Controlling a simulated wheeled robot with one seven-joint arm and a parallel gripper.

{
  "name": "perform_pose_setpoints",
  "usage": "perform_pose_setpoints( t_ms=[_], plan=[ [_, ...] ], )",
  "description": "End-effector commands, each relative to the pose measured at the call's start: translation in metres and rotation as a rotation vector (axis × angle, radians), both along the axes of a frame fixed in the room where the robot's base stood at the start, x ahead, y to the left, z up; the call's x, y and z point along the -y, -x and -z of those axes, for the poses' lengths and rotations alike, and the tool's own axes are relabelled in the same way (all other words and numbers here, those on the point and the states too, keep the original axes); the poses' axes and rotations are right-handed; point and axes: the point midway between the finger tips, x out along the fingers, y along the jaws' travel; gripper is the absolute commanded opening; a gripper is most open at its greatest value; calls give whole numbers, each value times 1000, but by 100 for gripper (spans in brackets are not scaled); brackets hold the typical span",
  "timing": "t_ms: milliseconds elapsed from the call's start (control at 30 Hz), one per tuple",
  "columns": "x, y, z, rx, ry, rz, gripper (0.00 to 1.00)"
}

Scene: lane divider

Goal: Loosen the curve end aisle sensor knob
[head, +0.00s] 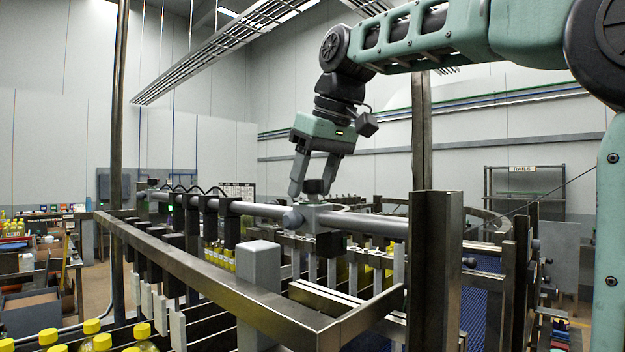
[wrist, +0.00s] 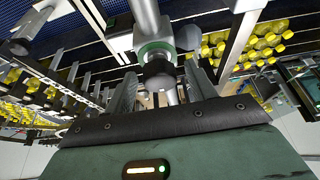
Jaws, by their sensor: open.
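A dark round knob (head: 316,187) sits on top of a grey clamp block (head: 322,217) on the horizontal rail, in the middle of the head view. A dark sensor box (head: 331,243) with a small green light hangs under this block. My gripper (head: 312,188) points down over the clamp with its fingers open, one on each side of the knob. In the wrist view, the dark knob (wrist: 160,74) shows between the fingertips of my gripper (wrist: 162,82). Gaps appear at both sides, but I cannot tell whether either finger touches it.
The round rail (head: 375,224) runs left and right through the clamp. A grey-blue ball-shaped knob (head: 292,219) is just left of the block. A metal guard frame (head: 225,288) and a thick upright post (head: 434,270) stand in front. Yellow-capped bottles (head: 102,342) fill lanes below.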

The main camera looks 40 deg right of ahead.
Motion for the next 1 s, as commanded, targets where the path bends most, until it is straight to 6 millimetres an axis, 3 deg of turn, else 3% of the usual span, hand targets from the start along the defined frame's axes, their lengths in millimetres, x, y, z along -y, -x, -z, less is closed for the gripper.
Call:
perform_pose_setpoints(
  t_ms=[300,467,500,1000],
  plan=[
    [0,-1,3,-1,0,0,55],
    [0,-1,3,-1,0,0,14],
    [0,-1,3,-1,0,0,11],
    [0,-1,3,-1,-1,-119,11]
  ],
)
